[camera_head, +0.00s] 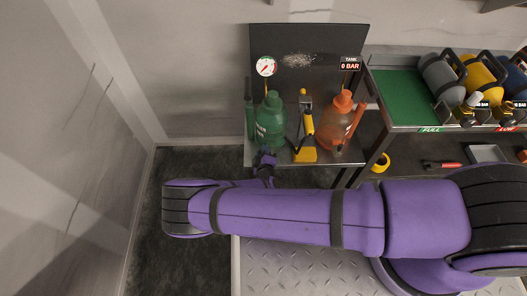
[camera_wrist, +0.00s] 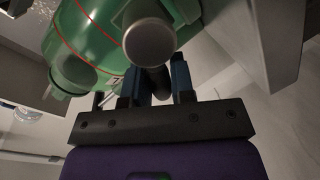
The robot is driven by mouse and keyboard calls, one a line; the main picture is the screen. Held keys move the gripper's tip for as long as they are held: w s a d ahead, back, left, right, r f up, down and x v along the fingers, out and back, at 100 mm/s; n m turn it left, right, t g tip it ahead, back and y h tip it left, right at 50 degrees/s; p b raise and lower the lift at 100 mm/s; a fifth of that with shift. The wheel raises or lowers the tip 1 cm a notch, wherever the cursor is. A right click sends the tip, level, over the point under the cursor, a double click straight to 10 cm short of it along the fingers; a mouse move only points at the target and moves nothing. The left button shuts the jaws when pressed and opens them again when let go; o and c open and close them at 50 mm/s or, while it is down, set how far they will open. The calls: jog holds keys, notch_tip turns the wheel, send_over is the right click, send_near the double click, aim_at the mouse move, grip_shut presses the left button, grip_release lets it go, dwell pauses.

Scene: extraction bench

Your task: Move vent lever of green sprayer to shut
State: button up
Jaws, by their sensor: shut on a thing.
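The green sprayer (camera_head: 270,125) stands upright at the left end of the bench top. In the wrist view its green body (camera_wrist: 95,35) fills the top left, with a round grey knob end (camera_wrist: 149,42) facing the camera. My gripper (camera_head: 265,158) is at the sprayer's near lower side. In the wrist view my gripper (camera_wrist: 156,75) has its blue fingers on both sides of a dark piece (camera_wrist: 154,82), which looks like the vent lever, and is shut on it. The lever's far end and its exact angle are hidden by the knob and fingers.
An orange sprayer (camera_head: 338,122) stands to the right, with a yellow-and-black tool (camera_head: 306,135) between the two. A round gauge (camera_head: 266,66) and a "0 BAR" tank display (camera_head: 350,65) show behind. A rack of tanks (camera_head: 440,75) is at the right. Floor left of the bench is clear.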

grip_shut()
jog(key=m, duration=0.2)
jog(key=d+r+m+y, duration=0.1)
jog(key=shift+d+r+m, duration=0.1)
jog(key=shift+m, duration=0.3)
jog(key=m, duration=0.1)
jog(key=d+m+y, duration=0.1)
jog(key=m, duration=0.1)
jog(key=shift+d+r+t, duration=0.1)
jog(key=shift+r+t, duration=0.2)
jog(key=shift+t, duration=0.1)
jog(key=shift+s+d+r+m+t+y, duration=0.15)
jog(key=shift+d+m, duration=0.15)
jog(key=shift+m, duration=0.5)
jog(key=shift+w+d+f+m+t+y, duration=0.15)
jog(key=shift+d+m, duration=0.15)
jog(key=shift+m, duration=0.5)
jog(key=shift+s+r, duration=0.1)
jog(key=o, duration=0.6)
grip_release()
jog(key=shift+c, duration=0.2)
jog(key=shift+s, duration=0.1)
